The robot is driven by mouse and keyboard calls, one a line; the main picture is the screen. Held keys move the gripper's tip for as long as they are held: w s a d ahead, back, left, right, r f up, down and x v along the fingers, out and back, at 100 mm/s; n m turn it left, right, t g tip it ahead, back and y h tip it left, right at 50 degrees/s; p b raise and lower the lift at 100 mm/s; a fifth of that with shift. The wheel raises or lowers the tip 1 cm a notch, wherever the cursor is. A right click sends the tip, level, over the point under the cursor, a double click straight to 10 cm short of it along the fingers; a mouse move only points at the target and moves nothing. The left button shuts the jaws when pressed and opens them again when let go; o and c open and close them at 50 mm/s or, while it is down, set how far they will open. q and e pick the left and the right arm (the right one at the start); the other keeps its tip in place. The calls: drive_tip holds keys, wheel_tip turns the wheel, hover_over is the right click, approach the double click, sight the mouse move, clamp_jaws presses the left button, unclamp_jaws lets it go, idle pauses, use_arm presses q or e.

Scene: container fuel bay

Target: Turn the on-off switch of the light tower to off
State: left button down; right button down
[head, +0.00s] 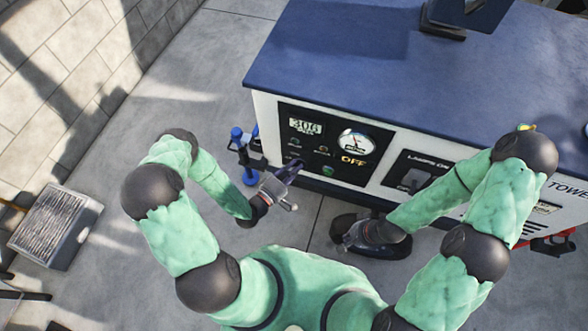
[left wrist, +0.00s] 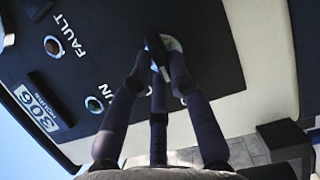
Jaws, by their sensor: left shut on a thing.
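The light tower (head: 340,60) has a blue top and a white side with a black control panel (head: 290,115). My left gripper (head: 293,166) is at the panel's lower left edge. In the left wrist view its fingers (left wrist: 158,85) are shut on a dark switch lever (left wrist: 154,48) that stands on a pale round base (left wrist: 172,44). The switch is hidden behind the gripper in the head view. My right gripper (head: 358,236) hangs low before the tower; its fingers are not clear.
A second black panel marked LAMPS (head: 412,172) is to the right. A blue post (head: 238,140) stands at the tower's left corner. A grey grated box (head: 56,228) lies on the floor at left. Concrete floor is open between them.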

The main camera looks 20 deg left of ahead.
use_arm(q)
drive_tip(key=shift+f, duration=0.1)
idle(0.4)
drive_tip(key=c, duration=1.4)
unclamp_jaws()
drive_tip(key=v, duration=1.2)
drive_tip(key=shift+a, duration=0.1)
